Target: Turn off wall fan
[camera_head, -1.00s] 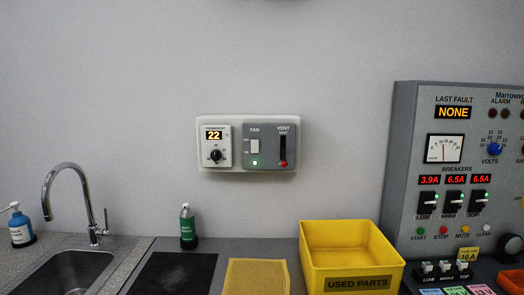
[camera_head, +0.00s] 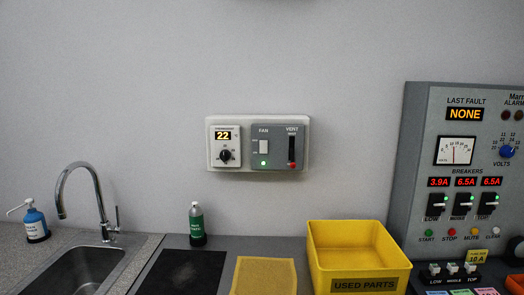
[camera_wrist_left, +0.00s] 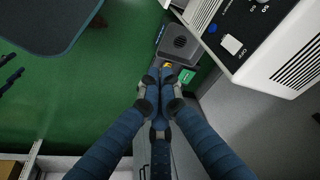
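The wall control plate (camera_head: 215,160) is at the middle of the head view. Its grey right half holds the FAN switch (camera_head: 263,147), a white rocker, with a lit green light (camera_head: 263,163) below it. Beside it is the VENT slider (camera_head: 292,148) with its red knob low. No arm is near the plate in the head view. Whether the tips touch is unclear. My right gripper is not in view.
A thermostat (camera_head: 226,147) reads 22 on the plate's left half. Below are a sink (camera_head: 85,270) with tall faucet (camera_head: 82,195), a green bottle (camera_head: 197,225), a yellow cloth (camera_head: 264,277) and a yellow bin (camera_head: 357,248). A breaker panel (camera_head: 415,150) stands at right.

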